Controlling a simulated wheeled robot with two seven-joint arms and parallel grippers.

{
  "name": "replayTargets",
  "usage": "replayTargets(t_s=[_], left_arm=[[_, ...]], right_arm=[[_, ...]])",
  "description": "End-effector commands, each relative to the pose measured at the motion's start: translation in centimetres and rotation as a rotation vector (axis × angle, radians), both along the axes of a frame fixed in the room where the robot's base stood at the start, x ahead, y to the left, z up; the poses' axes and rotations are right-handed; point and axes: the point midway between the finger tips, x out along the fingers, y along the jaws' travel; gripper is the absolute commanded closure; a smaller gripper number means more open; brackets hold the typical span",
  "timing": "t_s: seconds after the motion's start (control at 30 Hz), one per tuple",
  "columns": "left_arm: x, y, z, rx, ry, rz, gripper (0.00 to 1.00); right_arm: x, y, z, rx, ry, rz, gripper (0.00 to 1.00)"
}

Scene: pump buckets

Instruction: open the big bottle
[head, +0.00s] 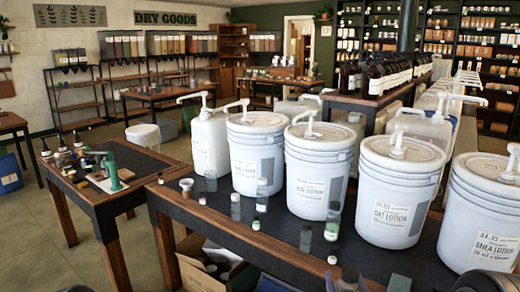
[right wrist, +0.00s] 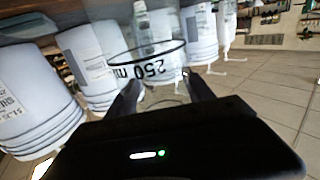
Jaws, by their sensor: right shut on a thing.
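In the head view a dark shape at the bottom edge is probably my right gripper (head: 348,282), largely cut off. My left gripper does not show. Small clear bottles (head: 306,237) and small loose caps (head: 256,224) stand on the dark table (head: 225,218).
White pump buckets (head: 318,182) line the back of the table, with a lotion bucket (head: 398,195) and another (head: 482,220) at right. A side table (head: 125,170) with a green press (head: 112,172) is at left. A cardboard box (head: 205,270) sits below.

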Motion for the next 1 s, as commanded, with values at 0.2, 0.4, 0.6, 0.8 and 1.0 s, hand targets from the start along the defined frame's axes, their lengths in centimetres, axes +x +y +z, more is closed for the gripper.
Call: replayTargets(t_s=[0.2, 0.4, 0.6, 0.8, 1.0], left_arm=[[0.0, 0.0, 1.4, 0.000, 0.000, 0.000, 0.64], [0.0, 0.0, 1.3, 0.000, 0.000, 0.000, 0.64], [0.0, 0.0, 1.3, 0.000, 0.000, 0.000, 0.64], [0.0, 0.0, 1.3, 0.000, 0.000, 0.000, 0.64], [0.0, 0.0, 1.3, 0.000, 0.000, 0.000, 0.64]], right_arm=[[-0.7, 2.3, -0.9, 0.000, -0.001, 0.041, 1.00], [-0.6, 2.2, -0.9, 0.000, -0.003, 0.040, 1.00], [-0.6, 2.2, -0.9, 0.000, -0.003, 0.039, 1.00], [-0.8, 2.4, -1.1, 0.000, 0.000, 0.050, 1.00], [-1.9, 3.9, -1.9, 0.001, 0.003, 0.120, 1.00]])
